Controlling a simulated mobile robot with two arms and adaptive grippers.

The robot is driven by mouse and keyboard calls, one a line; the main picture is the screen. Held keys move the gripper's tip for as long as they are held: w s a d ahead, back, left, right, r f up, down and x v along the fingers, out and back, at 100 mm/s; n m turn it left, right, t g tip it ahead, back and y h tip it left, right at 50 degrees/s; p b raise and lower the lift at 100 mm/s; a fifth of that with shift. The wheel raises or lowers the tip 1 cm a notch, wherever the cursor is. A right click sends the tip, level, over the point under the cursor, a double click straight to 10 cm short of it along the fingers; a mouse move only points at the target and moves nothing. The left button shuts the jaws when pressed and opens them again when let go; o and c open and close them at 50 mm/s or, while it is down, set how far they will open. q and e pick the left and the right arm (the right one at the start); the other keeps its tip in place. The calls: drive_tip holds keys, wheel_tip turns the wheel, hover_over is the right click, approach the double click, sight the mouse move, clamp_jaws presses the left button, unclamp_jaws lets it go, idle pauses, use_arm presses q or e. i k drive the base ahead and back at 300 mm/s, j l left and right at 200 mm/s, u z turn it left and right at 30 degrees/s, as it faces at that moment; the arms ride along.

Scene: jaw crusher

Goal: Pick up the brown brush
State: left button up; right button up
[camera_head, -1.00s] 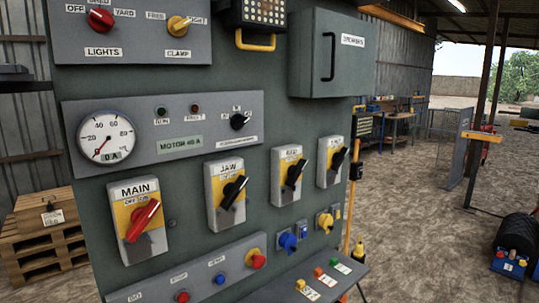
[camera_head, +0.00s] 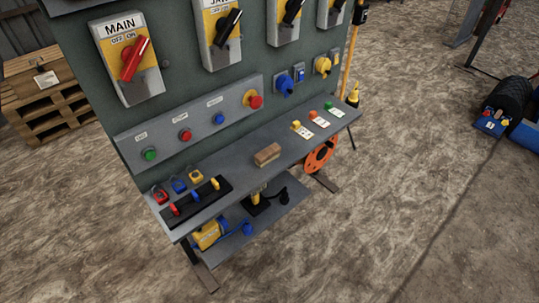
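The brown brush (camera_head: 267,155) is a small block with a brown top and a paler lower part. It lies on the grey shelf (camera_head: 232,168) at the foot of the control panel, near the middle of the shelf. Nothing touches it from above. Neither of my grippers shows in the head view.
Padlocks (camera_head: 180,186) and a dark rack with coloured handles (camera_head: 196,204) occupy the shelf's left end. Tags with coloured pieces (camera_head: 308,130) lie at its right. A lower shelf (camera_head: 270,213) holds a yellow tool (camera_head: 208,235). The panel (camera_head: 180,100) rises behind; the floor in front is clear.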

sight(264, 157)
drive_tip(key=i+l+u, duration=0.2)
drive_tip(key=i+l, duration=0.2)
drive_tip(key=i+l+u, duration=0.25)
drive_tip(key=l, duration=0.35)
drive_tip(key=i+j, duration=0.05)
drive_tip(key=i, duration=0.05)
